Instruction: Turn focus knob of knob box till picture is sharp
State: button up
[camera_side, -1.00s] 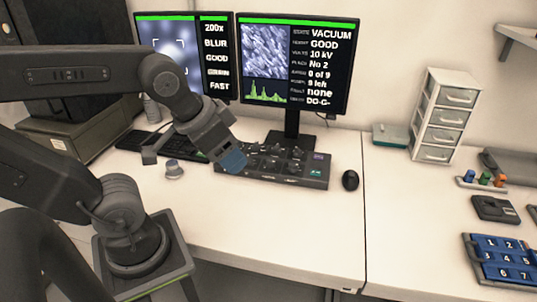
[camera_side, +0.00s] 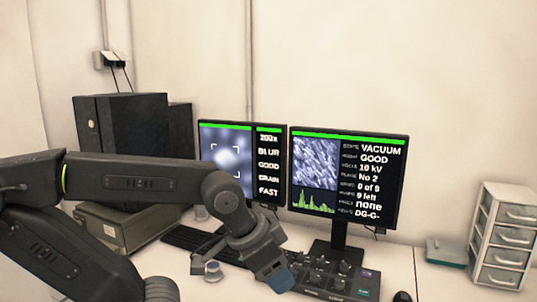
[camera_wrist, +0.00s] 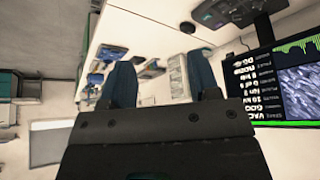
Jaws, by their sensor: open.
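The knob box (camera_side: 345,282) is a dark panel with several knobs, on the desk below the right monitor; its lower part is cut off in the side view. Its end also shows at the top of the wrist view (camera_wrist: 232,12). Which knob is the focus knob is too small to tell. The left monitor (camera_side: 240,160) shows a smeared grey picture and the word BLUR. My gripper (camera_side: 280,281) has blue fingers and overlaps the box's left end in the side view; contact cannot be told. In the wrist view, the fingers (camera_wrist: 161,78) are apart with nothing between them.
The right monitor (camera_side: 347,180) shows a grainy picture and status text. A keyboard (camera_side: 195,243) and a small round metal item (camera_side: 212,268) lie left of my gripper. A mouse (camera_side: 402,296) and a white drawer unit (camera_side: 505,238) stand to the right.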

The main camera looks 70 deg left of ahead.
jog(key=shift+o, duration=0.3)
jog(key=n+g, duration=0.5)
jog(key=g, duration=0.1)
send_over(315, 274)
notch_tip(315, 274, down, 17)
notch_tip(315, 274, down, 12)
jog(key=shift+f, duration=0.2)
jog(key=shift+d, duration=0.1)
jog(key=shift+c, duration=0.2)
